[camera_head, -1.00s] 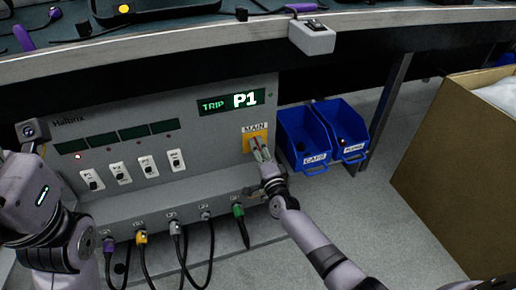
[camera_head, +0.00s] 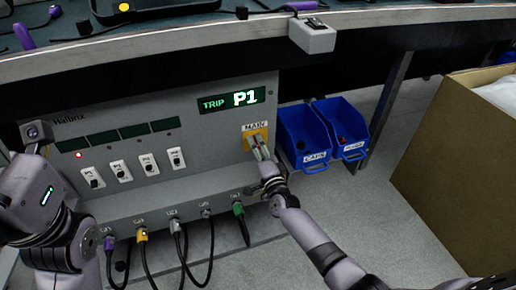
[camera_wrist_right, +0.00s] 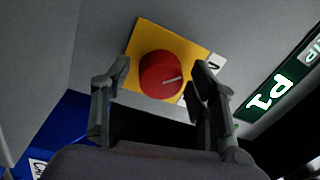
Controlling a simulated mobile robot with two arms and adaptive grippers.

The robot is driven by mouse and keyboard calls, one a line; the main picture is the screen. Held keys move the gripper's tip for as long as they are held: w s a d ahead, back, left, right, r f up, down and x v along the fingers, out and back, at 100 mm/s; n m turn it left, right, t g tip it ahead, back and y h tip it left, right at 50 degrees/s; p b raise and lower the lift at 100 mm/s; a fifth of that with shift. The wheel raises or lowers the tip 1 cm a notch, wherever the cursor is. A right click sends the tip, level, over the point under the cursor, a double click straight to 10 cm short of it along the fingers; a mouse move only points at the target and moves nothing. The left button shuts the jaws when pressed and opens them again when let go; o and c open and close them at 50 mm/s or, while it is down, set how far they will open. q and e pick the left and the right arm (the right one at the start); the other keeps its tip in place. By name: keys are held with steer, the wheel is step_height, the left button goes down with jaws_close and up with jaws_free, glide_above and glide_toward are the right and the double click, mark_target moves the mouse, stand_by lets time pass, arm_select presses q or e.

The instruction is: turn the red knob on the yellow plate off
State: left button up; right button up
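The yellow plate (camera_head: 249,134) marked MAIN is on the right part of the grey panel; it also shows in the right wrist view (camera_wrist_right: 147,38). The round red knob (camera_wrist_right: 161,74) sits on this plate, with a pale pointer line on its face. My right gripper (camera_head: 260,152) is in front of the plate and largely hides the knob in the head view. In the right wrist view its two fingers (camera_wrist_right: 160,85) are apart, one on each side of the knob, with visible gaps. My left arm is at the left edge in the head view; its fingertips cannot be made out.
The panel display (camera_head: 232,101) reads TRIP P1. White switches (camera_head: 149,164) stand in a row, with a red light at the left. Cables (camera_head: 176,232) plug in below. Blue bins (camera_head: 304,137) are right of the panel, and a cardboard box (camera_head: 452,165) is farther right.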

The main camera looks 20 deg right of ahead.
steer(key=shift+o, duration=0.2)
steer(key=s, duration=1.2)
steer(key=shift+d+f, duration=0.25)
steer(key=shift+f, duration=0.1)
